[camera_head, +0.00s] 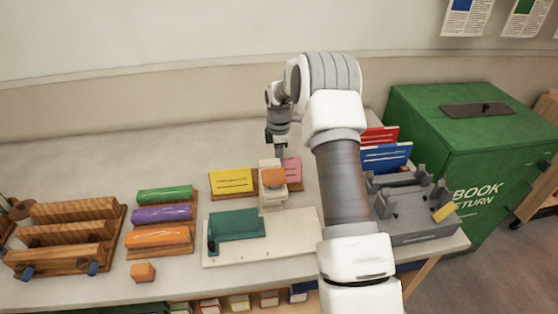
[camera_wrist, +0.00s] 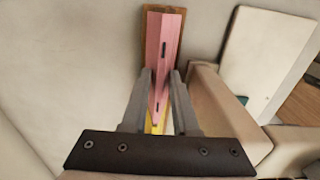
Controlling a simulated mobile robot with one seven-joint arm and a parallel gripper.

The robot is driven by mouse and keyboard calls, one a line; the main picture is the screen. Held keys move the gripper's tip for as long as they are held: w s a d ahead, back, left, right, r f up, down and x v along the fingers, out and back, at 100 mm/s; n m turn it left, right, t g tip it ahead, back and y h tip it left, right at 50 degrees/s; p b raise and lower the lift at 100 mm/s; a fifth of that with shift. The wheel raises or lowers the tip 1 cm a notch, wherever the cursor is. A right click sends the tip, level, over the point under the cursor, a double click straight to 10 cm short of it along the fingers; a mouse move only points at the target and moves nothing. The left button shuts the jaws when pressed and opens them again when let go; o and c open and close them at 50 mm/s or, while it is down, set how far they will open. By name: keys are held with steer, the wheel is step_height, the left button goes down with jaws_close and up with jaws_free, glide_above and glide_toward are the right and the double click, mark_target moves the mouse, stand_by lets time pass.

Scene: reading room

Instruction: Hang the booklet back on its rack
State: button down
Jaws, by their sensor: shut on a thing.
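A pink booklet-like card (camera_head: 292,169) stands on a low wooden base at the back of the table, partly hidden by a pale block in the head view. In the wrist view the pink card (camera_wrist: 161,55) runs between my fingertips. My gripper (camera_head: 278,148) reaches down at its left end; in the wrist view my gripper (camera_wrist: 162,78) is shut on it. A yellow card (camera_head: 233,181) leans on a wooden base to the left, its edge below the pink one in the wrist view (camera_wrist: 156,122). Which of the holders is the rack is unclear.
A teal piece (camera_head: 236,226) lies on a white board (camera_head: 290,238). An orange cube (camera_head: 274,178) tops the pale block in front of my gripper. Colored rolls (camera_head: 160,214) and wooden racks (camera_head: 75,235) stand left; a grey rack (camera_head: 415,220) and green bin (camera_head: 480,140) right.

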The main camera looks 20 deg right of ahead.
steer(key=shift+f+b, duration=0.6)
steer(key=shift+f, duration=0.4)
stand_by(1.2)
steer(key=c, duration=0.6)
jaws_free()
steer(key=shift+r+p, duration=2.75)
steer(key=shift+r, duration=1.8)
